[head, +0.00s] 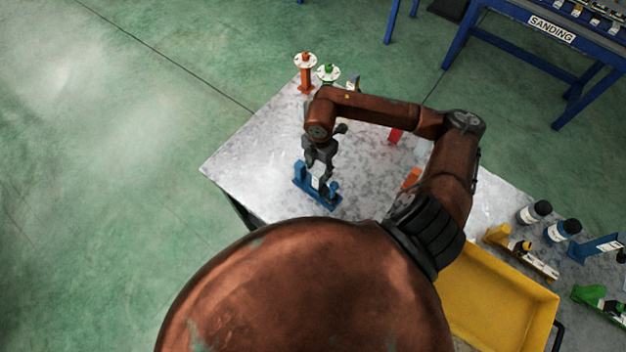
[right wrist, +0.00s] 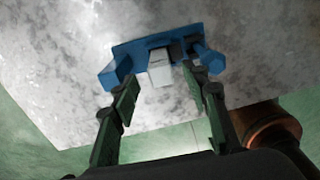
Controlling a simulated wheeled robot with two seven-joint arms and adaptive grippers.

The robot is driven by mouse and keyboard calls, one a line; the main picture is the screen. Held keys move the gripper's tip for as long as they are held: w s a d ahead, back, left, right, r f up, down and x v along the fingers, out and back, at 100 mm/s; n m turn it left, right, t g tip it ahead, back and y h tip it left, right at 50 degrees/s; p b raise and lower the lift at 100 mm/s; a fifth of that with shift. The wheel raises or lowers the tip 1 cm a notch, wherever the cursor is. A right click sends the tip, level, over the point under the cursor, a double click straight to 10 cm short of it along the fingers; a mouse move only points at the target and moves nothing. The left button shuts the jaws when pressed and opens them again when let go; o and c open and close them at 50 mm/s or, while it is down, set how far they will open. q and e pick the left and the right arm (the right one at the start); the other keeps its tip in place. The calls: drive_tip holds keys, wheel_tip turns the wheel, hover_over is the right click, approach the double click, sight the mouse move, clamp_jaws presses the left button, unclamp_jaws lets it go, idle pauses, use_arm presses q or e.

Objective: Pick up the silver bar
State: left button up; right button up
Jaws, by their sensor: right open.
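The silver bar (right wrist: 161,72) is a pale block sitting in a blue holder (right wrist: 128,55) on the metal table. In the head view the blue holder (head: 325,198) is partly hidden by my right gripper, and only a small pale part of the bar (head: 316,183) shows. My right gripper (head: 320,170) points down over the holder. In the right wrist view its two fingers (right wrist: 160,82) are open, one on each side of the bar, with space between them. I cannot tell how far the fingertips are above the bar. My left gripper is not in view.
Orange (head: 305,72) and green (head: 328,73) stands with white discs are at the far corner. A red piece (head: 395,135) lies behind my right arm. A yellow tray (head: 490,300), dark-capped bottles (head: 535,212) and coloured fixtures are at the right. The table's left part is clear.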

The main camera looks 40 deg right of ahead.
sight(318, 174)
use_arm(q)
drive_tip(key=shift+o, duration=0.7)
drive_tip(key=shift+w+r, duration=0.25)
use_arm(e)
drive_tip(key=shift+f, duration=0.4)
use_arm(q)
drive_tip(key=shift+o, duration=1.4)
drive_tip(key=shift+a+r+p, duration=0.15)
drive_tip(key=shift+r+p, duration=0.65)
drive_tip(key=shift+p, duration=0.15)
use_arm(e)
wheel_tip(318, 174, down, 4)
drive_tip(key=shift+a+f, duration=0.15)
drive_tip(key=shift+f, duration=0.4)
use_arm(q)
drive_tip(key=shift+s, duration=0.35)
use_arm(e)
drive_tip(key=shift+c, duration=0.3)
clamp_jaws()
